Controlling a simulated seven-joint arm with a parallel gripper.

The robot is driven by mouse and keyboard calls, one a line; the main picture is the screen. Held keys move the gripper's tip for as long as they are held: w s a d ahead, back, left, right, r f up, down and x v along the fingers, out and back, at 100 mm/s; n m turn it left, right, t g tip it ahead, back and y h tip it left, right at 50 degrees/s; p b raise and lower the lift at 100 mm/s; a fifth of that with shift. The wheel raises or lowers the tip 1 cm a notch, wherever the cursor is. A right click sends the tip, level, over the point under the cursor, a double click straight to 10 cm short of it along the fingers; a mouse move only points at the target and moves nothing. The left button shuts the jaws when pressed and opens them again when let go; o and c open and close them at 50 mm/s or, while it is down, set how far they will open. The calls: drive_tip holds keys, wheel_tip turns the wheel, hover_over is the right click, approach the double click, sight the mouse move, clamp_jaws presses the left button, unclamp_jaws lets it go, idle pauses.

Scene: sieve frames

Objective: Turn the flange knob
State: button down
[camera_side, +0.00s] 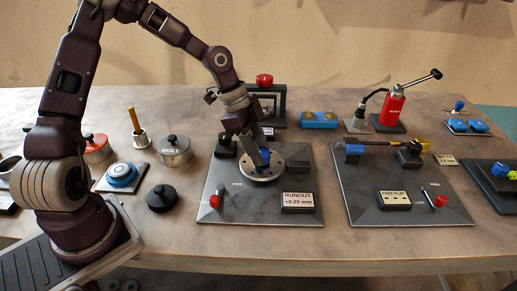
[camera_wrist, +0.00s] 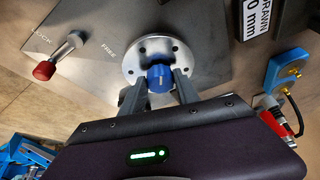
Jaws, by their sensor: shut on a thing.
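The flange (camera_side: 262,174) is a round silver disc with bolt holes on a grey plate (camera_side: 235,208). It also shows in the wrist view (camera_wrist: 135,62). A blue knob (camera_wrist: 159,75) stands at its centre, and in the side view it shows partly (camera_side: 265,155) behind the fingers. My gripper (camera_side: 261,158) reaches down onto it from above. In the wrist view its two fingers (camera_wrist: 159,84) are shut on the knob, one on each side. A red-tipped lever (camera_wrist: 58,58) sits on the same plate, between the words LOCK and FREE. A sign (camera_side: 298,200) reads RUNOUT +0.20 mm.
A second plate (camera_side: 370,212) with a rod and its own red lever stands to the right. Black blocks (camera_side: 299,160) flank the flange. A black frame (camera_side: 283,103) with a red top stands behind. Pots, a blue dial (camera_side: 121,175) and a black lidded pot (camera_side: 161,199) are left.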

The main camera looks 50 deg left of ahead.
sight(249, 159)
drive_tip(key=shift+f, duration=0.1)
idle(0.3)
drive_tip(key=c, duration=0.9)
unclamp_jaws()
drive_tip(key=v, duration=0.7)
